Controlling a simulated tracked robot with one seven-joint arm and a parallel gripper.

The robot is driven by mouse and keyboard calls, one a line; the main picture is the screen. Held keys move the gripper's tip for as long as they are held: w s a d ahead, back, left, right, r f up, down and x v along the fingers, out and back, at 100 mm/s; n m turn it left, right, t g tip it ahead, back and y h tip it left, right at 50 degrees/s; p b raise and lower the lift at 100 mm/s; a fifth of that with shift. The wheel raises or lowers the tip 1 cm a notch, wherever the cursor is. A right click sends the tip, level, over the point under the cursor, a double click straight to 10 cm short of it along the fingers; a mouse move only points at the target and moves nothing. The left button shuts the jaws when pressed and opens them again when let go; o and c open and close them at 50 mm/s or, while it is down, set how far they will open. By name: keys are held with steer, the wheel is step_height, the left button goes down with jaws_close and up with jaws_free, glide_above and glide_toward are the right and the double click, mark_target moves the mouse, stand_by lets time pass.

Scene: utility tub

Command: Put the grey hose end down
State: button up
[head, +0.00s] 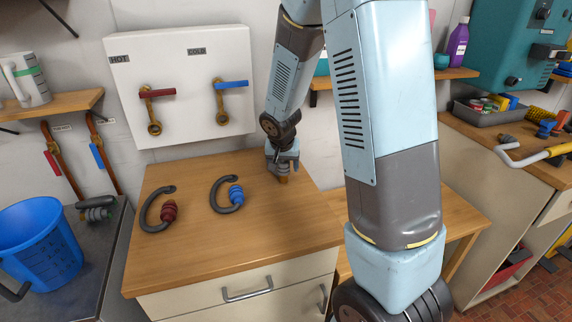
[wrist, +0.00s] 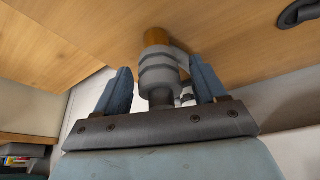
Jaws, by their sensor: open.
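The grey hose end (wrist: 158,75) is a ringed grey fitting with an orange-brown tip. In the wrist view it stands between the two blue fingers of my gripper (wrist: 161,68), which are open.
A red hose end (head: 169,210) and a blue hose end (head: 236,194), each with a curved dark hose, lie on the counter to the left. Behind is a white panel (head: 180,55) with HOT and COLD taps. The counter's front is clear.

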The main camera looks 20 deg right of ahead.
steer(key=shift+r, duration=0.1)
steer(key=v, duration=1.1)
steer(key=s+d+r+n, duration=0.1)
steer(key=s+r, duration=0.3)
steer(key=s, duration=0.4)
steer(key=s+r+n+t+y, duration=0.1)
steer(key=s+r+n, duration=0.1)
steer(key=s+r, duration=0.3)
steer(key=s+d+r+n, duration=0.1)
steer(key=s+r, duration=0.4)
steer(key=s, duration=0.6)
steer(key=shift+s+d+n+t+y, duration=0.3)
steer(key=shift+r, duration=0.15)
